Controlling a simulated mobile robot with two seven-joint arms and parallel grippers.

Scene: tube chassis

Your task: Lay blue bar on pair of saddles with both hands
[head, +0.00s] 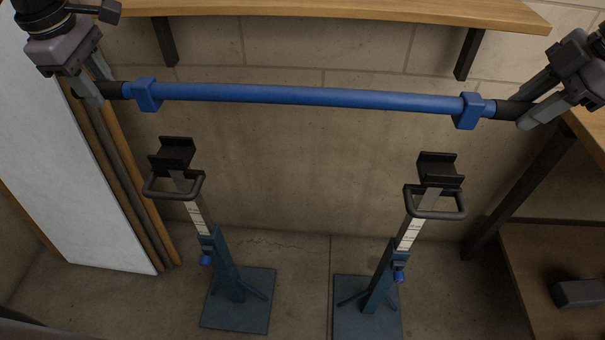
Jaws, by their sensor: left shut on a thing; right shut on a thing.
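The blue bar (305,96) runs nearly level across the upper part of the head view, with black ends and a blue collar near each end. My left gripper (100,92) is shut on the bar's left black end. My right gripper (526,112) is shut on its right black end. Below the bar in the picture stand two saddles on blue stands. The left saddle (172,154) and the right saddle (438,168) are black, open-topped and empty. The bar appears apart from both saddles.
A wooden shelf (330,12) on dark brackets spans the wall above the bar. A white panel and boards (75,150) lean at the left. A wooden bench (545,265) with a grey block (580,293) stands at the right. The floor between the stands is clear.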

